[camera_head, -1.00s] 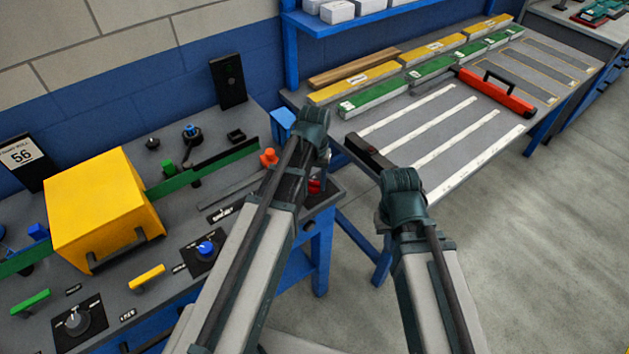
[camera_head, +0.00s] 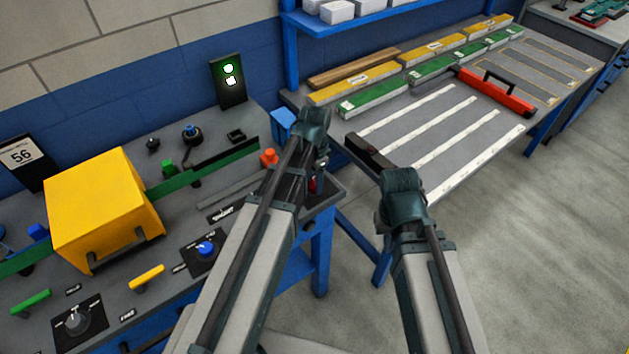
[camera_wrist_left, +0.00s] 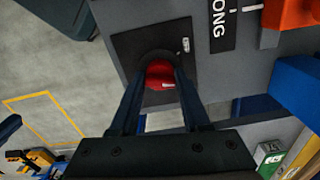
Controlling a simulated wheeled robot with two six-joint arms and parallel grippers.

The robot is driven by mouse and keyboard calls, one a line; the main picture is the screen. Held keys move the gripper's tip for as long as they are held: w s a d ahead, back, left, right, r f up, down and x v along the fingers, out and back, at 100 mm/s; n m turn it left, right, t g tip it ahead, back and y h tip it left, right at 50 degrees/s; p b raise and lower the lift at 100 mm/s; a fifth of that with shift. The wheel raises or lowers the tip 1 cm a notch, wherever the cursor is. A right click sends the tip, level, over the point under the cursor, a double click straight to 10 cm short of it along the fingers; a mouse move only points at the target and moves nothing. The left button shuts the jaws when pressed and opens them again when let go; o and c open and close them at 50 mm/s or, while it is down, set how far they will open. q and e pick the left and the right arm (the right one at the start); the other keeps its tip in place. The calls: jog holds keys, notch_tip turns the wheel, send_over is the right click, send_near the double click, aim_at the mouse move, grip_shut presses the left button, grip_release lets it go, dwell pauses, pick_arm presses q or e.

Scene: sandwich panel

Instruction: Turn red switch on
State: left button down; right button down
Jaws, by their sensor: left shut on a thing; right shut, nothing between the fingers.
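The red switch is a round red knob (camera_wrist_left: 160,76) on a black plate (camera_wrist_left: 128,48) in the left wrist view. My left gripper (camera_wrist_left: 158,72) is shut on it, a finger on each side. In the head view the left gripper (camera_head: 319,182) is at the bench's right corner, and only a sliver of red shows behind it. The black indicator box (camera_head: 229,90) on the back wall shows a lit green round light (camera_head: 228,69) and a bright mark under it. My right gripper (camera_head: 386,222) hangs over the floor gap, its fingertips mostly hidden by its wrist.
The grey bench has a yellow box (camera_head: 100,205), a blue knob (camera_head: 206,248), a grey dial (camera_head: 78,322), and yellow (camera_head: 147,277) and green (camera_head: 30,302) handles. An orange piece (camera_head: 269,158) stands near the left arm. A second table (camera_head: 430,135) holds strips and a red tool (camera_head: 505,95).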

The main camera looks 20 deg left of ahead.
aim_at(314, 181)
pick_arm(q)
jog(key=shift+m, duration=1.9)
jog(key=shift+c, duration=1.9)
grip_release()
notch_tip(314, 181, up, 14)
jog(key=p, duration=1.3)
jog(key=shift+p, duration=0.4)
jog(key=shift+f, duration=0.15)
